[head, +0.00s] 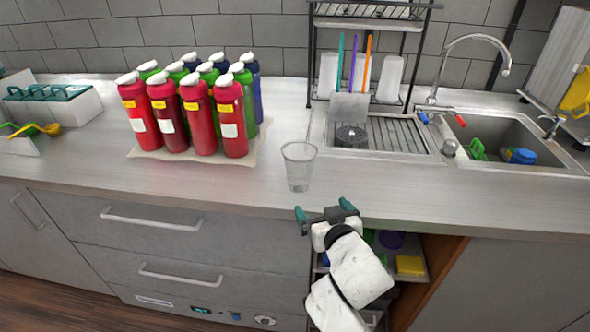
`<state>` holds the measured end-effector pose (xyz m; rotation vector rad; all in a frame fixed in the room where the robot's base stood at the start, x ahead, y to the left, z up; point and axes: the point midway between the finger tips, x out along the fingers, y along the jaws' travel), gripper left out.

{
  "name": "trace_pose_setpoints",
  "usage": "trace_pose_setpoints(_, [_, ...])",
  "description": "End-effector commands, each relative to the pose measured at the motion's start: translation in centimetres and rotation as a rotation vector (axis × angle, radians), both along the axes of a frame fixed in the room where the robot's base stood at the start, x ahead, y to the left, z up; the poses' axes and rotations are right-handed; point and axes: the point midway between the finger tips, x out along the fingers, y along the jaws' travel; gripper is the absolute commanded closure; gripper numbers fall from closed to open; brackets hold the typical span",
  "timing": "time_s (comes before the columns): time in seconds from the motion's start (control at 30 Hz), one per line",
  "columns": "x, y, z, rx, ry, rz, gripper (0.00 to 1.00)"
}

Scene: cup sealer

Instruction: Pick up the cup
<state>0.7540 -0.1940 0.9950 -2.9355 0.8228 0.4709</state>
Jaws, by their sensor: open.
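A clear, see-through cup (299,166) stands upright on the counter near its front edge, right of the red bottles. My gripper (325,210) is at the counter's front edge, just in front of the cup and slightly to its right. Its two green-tipped fingers are spread apart with nothing between them. The gripper does not touch the cup in this view.
Several red, green and blue bottles (206,122) stand on a mat left of the cup. A drying rack (371,73) and a sink (513,140) are behind and right. An open shelf (410,285) lies below the counter. Counter (245,185) around the cup is clear.

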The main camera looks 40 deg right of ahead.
Motion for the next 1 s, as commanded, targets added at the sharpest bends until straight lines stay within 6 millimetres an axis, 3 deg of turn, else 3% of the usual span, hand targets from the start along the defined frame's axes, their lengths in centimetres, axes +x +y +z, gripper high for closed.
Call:
trace_pose_setpoints(0.2, [2.2,-1.0,4.4,-0.091,-0.194,0.002,0.00])
trace_pose_setpoints(0.33, [3.0,-0.9,6.1,-0.126,-0.266,0.020,0.00])
trace_pose_setpoints(0.7, [7.1,-3.1,6.6,-0.134,-0.283,0.026,0.00])
trace_pose_setpoints(1.0, [9.1,-4.1,6.6,-0.135,-0.281,0.025,0.00])
